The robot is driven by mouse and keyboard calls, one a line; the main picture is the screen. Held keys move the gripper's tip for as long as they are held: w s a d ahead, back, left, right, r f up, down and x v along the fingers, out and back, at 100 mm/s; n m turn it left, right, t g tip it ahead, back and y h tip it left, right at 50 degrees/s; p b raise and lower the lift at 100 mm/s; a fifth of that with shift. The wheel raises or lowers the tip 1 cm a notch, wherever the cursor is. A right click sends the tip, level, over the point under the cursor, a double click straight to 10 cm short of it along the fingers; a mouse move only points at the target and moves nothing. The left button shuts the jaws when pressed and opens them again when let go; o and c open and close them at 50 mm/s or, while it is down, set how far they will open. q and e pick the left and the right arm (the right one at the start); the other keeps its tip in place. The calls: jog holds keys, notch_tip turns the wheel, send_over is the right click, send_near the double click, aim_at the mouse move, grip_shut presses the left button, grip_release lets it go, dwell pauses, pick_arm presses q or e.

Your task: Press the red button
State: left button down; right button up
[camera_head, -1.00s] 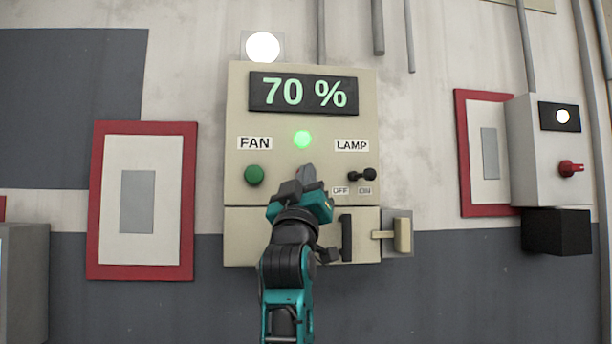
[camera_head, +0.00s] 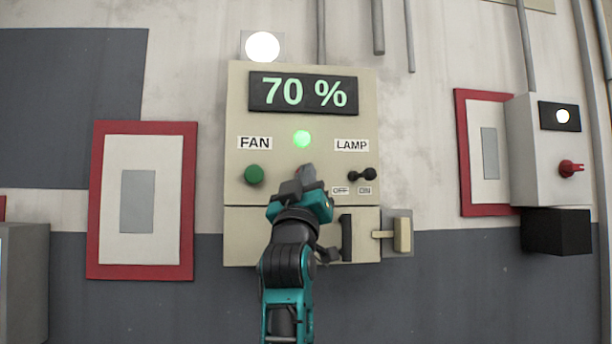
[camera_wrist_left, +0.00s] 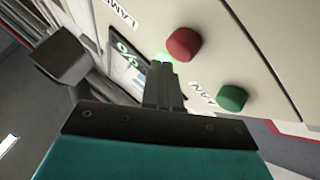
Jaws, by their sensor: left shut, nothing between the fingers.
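The red button (camera_wrist_left: 183,44) shows in the left wrist view as a round red knob on the cream control panel (camera_head: 240,100). In the head view it is hidden, apparently behind my left gripper. My left gripper (camera_head: 304,174) is shut and empty in front of the panel, below the green light (camera_head: 302,139). In the left wrist view the shut fingertips (camera_wrist_left: 160,68) are beside the red button, to its lower left. I cannot tell how far they are from the panel face. My right gripper is out of view.
A green button (camera_head: 254,174) sits under the FAN label, and a black lamp switch (camera_head: 362,175) is at right. The display (camera_head: 303,93) reads 70 %. A lever (camera_head: 402,235) stands out beside the lower panel. A grey box (camera_head: 533,150) with a red knob (camera_head: 571,168) is farther right.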

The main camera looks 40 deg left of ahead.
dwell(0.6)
pick_arm(q)
jog(key=shift+w+a, duration=0.25)
jog(key=shift+a, duration=0.1)
jog(key=shift+w+a+p, duration=0.3)
jog(key=shift+a+p, duration=0.05)
dwell(0.7)
dwell(0.3)
jog(key=shift+s+d, duration=0.5)
jog(key=shift+d, duration=0.15)
jog(key=shift+s+d, duration=0.8)
jog(key=shift+d, duration=0.2)
jog(key=shift+s+d, duration=0.8)
jog(key=shift+d, duration=0.2)
